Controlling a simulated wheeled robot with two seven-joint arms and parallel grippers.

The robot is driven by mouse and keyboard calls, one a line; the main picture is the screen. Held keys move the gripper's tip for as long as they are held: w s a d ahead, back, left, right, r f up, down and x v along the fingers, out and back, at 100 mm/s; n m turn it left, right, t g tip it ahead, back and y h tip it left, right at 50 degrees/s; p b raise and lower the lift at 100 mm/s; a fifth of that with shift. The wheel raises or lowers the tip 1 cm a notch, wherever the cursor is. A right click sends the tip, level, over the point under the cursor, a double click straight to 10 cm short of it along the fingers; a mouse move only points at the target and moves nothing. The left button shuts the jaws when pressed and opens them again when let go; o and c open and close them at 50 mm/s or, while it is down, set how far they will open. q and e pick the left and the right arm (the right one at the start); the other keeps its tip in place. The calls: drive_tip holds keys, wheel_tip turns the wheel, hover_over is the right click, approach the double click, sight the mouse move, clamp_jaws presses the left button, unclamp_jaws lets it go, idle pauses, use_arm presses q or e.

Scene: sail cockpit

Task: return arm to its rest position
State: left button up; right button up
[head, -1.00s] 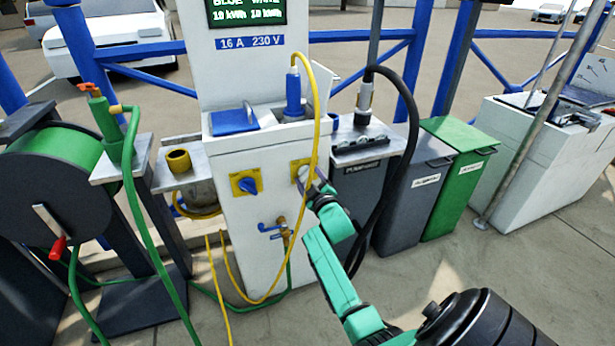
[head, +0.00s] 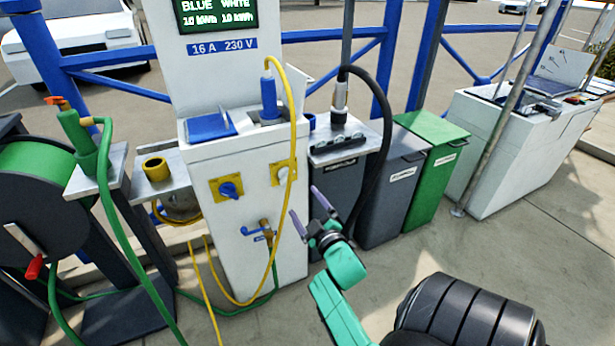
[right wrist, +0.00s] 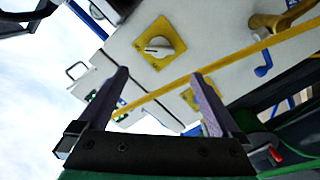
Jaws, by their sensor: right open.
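My right gripper (head: 303,200) is open and empty, held in front of the white power pedestal (head: 258,245) and low on its right side. It is apart from the right yellow switch plate (head: 277,175), whose knob looks pale. The left yellow plate has a blue knob (head: 229,189). In the right wrist view, the open fingers (right wrist: 160,73) have nothing between them, and a yellow plate with a pale knob (right wrist: 158,47) shows beyond. My left gripper is not in view.
A yellow cable (head: 296,130) runs from the blue plug (head: 269,95) down the pedestal's front, close to the gripper. A black hose (head: 382,110) hangs to the right, by grey and green bins (head: 435,165). A hose reel stands left.

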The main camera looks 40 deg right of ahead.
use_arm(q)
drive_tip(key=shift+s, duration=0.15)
use_arm(e)
drive_tip(key=shift+s+a, duration=0.2)
drive_tip(key=shift+s, duration=0.4)
drive_tip(key=s+a+f+m+g+y+p, duration=0.1)
drive_tip(key=s+a+f+g+y+p, duration=0.15)
drive_tip(key=a+f+p, duration=0.4)
drive_tip(key=s+a+f+g+y+p, duration=0.1)
drive_tip(key=a+f+g+y+p, duration=0.2)
drive_tip(key=f, duration=0.7)
drive_tip(key=s+a+f+g+p, duration=0.5)
drive_tip(key=s+f, duration=0.4)
drive_tip(key=s, duration=0.3)
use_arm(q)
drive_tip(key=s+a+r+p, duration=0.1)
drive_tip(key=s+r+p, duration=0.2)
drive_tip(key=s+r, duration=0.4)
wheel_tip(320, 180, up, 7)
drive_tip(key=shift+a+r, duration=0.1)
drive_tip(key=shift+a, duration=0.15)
use_arm(e)
drive_tip(key=s+f+g, duration=0.2)
drive_tip(key=s, duration=0.7)
drive_tip(key=s+d+f+m+g, duration=0.1)
drive_tip(key=s+f+g, duration=0.1)
drive_tip(key=s, duration=0.7)
drive_tip(key=shift+m+g, duration=0.3)
drive_tip(key=shift+g, duration=0.45)
drive_tip(key=shift+d, duration=0.1)
